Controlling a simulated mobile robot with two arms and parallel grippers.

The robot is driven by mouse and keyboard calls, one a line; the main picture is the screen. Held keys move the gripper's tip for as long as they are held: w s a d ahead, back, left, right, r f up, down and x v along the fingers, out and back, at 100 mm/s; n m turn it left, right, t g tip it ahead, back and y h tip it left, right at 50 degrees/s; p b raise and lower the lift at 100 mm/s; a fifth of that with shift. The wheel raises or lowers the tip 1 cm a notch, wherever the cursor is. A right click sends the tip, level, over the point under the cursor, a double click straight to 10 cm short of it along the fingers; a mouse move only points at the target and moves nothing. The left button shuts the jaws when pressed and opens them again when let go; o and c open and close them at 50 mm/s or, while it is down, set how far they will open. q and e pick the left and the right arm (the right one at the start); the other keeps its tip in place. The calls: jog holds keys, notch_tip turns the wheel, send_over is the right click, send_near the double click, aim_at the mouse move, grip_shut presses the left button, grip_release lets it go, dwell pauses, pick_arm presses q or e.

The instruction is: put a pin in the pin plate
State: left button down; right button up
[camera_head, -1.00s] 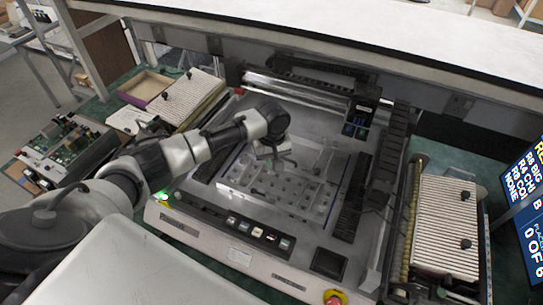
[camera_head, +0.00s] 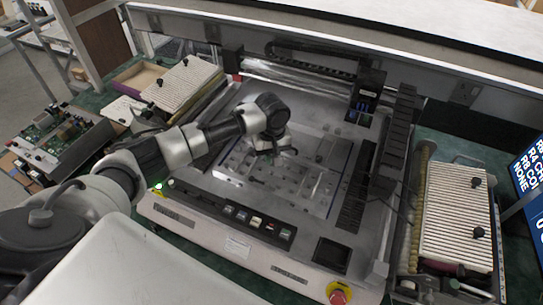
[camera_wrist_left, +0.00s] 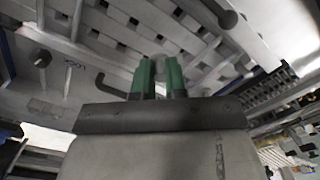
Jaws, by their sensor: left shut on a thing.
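The pin plate (camera_head: 318,205) is a pale metal plate with several holes and pockets, lying in the bed of the bench machine. My left gripper (camera_head: 272,152) is over the plate's far side in the head view. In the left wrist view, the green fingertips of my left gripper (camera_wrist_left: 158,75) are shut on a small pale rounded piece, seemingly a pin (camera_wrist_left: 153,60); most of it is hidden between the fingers. A perforated metal surface lies behind the fingertips in that view. I cannot tell whether the pin touches the plate. My right gripper is not in view.
The machine's front button panel (camera_head: 230,212) and a red button (camera_head: 339,293) lie on the near side. A dark gantry rail (camera_head: 388,150) stands to the right. Ribbed trays (camera_head: 465,215) and (camera_head: 190,88) flank the machine. A circuit board (camera_head: 60,135) lies far left.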

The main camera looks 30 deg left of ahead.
pick_arm(q)
jog(key=shift+f+b, duration=0.5)
jog(key=shift+f, duration=0.1)
jog(key=shift+f+b, duration=0.65)
jog(key=shift+b, duration=0.1)
jog(key=shift+f+p, duration=0.2)
jog(key=shift+p, duration=0.2)
jog(key=shift+f, duration=0.5)
jog(key=shift+p, duration=0.75)
jog(key=shift+f+p, duration=0.1)
jog(key=shift+p, duration=0.45)
